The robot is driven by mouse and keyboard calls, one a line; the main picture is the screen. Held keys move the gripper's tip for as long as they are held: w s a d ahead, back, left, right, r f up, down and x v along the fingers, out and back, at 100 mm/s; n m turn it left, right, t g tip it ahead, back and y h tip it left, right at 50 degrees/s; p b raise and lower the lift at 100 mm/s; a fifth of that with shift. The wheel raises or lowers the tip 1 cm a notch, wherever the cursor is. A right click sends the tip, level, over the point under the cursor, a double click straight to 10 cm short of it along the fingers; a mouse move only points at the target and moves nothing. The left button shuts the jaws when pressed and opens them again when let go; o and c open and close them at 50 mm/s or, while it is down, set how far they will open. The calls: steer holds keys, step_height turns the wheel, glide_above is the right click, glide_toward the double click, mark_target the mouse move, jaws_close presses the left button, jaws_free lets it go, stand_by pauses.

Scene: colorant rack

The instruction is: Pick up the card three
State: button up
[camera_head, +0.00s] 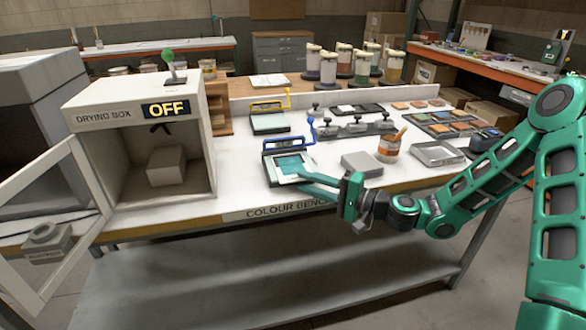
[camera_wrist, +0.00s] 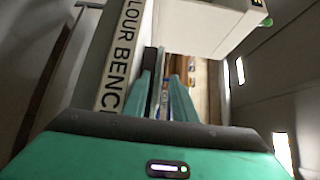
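A white card with a teal patch (camera_head: 291,164) lies on the blue-handled device (camera_head: 268,170) near the front edge of the bench. No number is readable on it, so I cannot tell whether it is card three. My gripper (camera_head: 301,181) reaches in from the right, with its fingertips at the card's near right side. The two teal fingers stand apart, and they also show in the wrist view (camera_wrist: 163,85) with a narrow gap between them. A thin strip of white and blue shows in that gap. Whether the fingers touch the card is unclear.
The drying box (camera_head: 145,145) stands at the left with its door open and a block inside; its sign reads OFF. A yellow-handled device (camera_head: 269,123) stands behind. An orange-labelled pot (camera_head: 389,148), a grey block (camera_head: 362,163) and a tray (camera_head: 438,153) lie to the right.

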jaws_close()
